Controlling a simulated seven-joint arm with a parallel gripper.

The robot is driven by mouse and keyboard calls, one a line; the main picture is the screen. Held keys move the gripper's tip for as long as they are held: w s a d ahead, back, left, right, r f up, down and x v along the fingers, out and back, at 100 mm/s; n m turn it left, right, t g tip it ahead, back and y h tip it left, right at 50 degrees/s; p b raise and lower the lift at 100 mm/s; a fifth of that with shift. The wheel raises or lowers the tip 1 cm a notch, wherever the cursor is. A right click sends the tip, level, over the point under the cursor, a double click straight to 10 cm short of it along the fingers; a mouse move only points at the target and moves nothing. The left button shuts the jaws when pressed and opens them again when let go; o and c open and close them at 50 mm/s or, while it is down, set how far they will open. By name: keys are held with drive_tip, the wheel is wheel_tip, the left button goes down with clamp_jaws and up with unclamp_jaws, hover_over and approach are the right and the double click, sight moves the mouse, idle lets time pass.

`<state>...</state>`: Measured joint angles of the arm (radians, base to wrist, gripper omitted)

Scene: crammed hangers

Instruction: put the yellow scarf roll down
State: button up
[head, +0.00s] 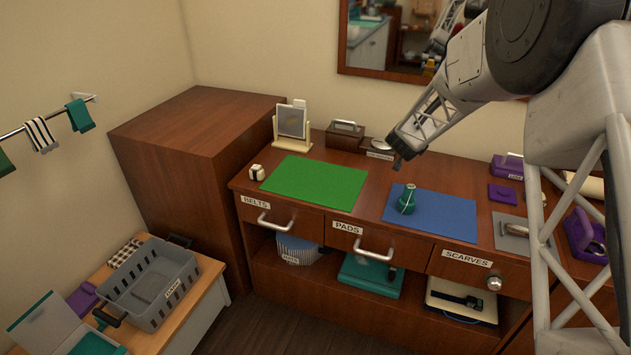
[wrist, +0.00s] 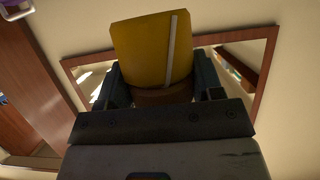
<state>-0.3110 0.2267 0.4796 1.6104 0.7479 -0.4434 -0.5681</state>
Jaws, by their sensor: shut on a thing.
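In the wrist view my gripper (wrist: 161,82) is shut on the yellow scarf roll (wrist: 150,45). The roll has a pale stripe along its right side and a brownish band near the jaws. One dark finger stands on each side of it. Behind it are the wall and a wood-framed mirror, with no surface touching the roll in this view. In the head view my arm reaches in from the upper right over the dresser (head: 338,216); I cannot make out the fingers or the roll there.
A green mat (head: 315,183), a blue mat (head: 455,215) with a green rolled item (head: 407,200), and a grey mat (head: 510,238) lie on top. A photo stand (head: 291,125) is behind. Drawers read BELTS, PADS, SCARVES. A grey basket (head: 150,280) stands lower left.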

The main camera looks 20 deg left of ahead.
drive_tip(key=s+a+f+n+y, duration=0.3)
drive_tip(key=s+a+f+y, duration=0.1)
drive_tip(key=s+a+f, duration=0.7)
drive_tip(key=shift+s+a+n+g, duration=0.3)
drive_tip(key=shift+s+a+n, duration=0.1)
drive_tip(key=shift+a, duration=0.3)
drive_tip(key=shift+w, duration=0.1)
drive_tip(key=w+a, duration=0.3)
drive_tip(key=w, duration=0.4)
drive_tip(key=w+a+f, duration=0.1)
drive_tip(key=w+a, duration=0.2)
drive_tip(key=w, duration=0.4)
drive_tip(key=shift+w+a+f, duration=0.2)
drive_tip(key=shift+w, duration=0.1)
drive_tip(key=shift+f, duration=1.75)
drive_tip(key=shift+f, duration=0.35)
